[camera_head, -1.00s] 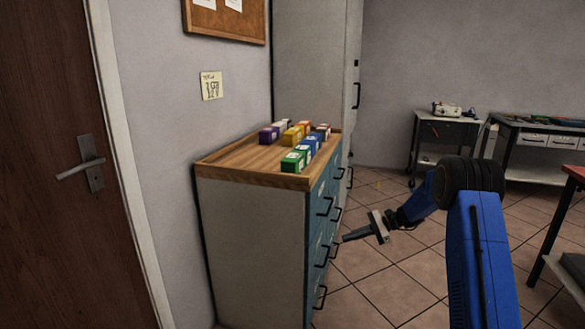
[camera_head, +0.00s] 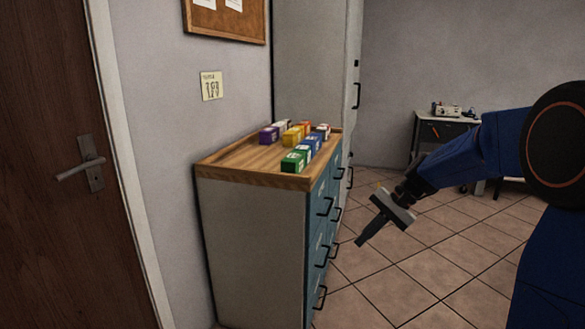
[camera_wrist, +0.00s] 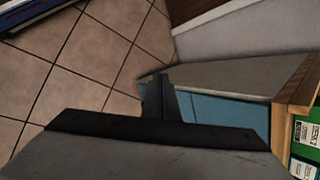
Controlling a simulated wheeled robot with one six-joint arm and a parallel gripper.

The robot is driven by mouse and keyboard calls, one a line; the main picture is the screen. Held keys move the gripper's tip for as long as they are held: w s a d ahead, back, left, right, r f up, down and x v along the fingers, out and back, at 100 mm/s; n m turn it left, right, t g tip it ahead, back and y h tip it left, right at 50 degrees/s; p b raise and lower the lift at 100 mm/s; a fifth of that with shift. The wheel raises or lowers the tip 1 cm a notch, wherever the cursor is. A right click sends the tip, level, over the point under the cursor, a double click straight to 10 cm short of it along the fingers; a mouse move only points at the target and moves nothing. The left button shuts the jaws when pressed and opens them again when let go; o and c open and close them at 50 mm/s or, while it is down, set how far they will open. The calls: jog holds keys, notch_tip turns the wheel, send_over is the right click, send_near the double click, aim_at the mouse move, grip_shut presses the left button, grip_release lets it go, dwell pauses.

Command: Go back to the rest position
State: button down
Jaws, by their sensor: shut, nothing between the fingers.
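My gripper (camera_head: 360,242) is shut and empty in the head view. It hangs in the air to the right of the drawer cabinet, with its fingers pointing down and left. In the wrist view its closed fingers (camera_wrist: 158,97) show at the middle, with the blue drawer fronts (camera_wrist: 235,112) behind them. My blue arm reaches in from the right edge of the head view, bent and close to the camera.
The drawer cabinet (camera_head: 250,250) has a wooden top (camera_head: 235,161) bearing several coloured boxes (camera_head: 292,162). A door (camera_head: 45,200) is at the left. A tall grey cabinet (camera_head: 310,60) and a trolley (camera_head: 428,138) stand behind. Tiled floor (camera_head: 440,260) is open at the right.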

jog(key=s+d+n+t+h, duration=0.1)
jog(key=s+d+n+h, duration=0.1)
jog(key=s, duration=0.9)
jog(key=s+d+n+t+h, duration=0.2)
jog(key=s+d+n, duration=0.1)
jog(key=s, duration=0.8)
jog(key=s+d+n+t+h, duration=0.1)
jog(key=s+d+n+h, duration=0.1)
jog(key=s, duration=1)
jog(key=shift+d+r+n+t+h, duration=0.35)
jog(key=shift+d+n+h, duration=0.1)
jog(key=shift+h, duration=0.15)
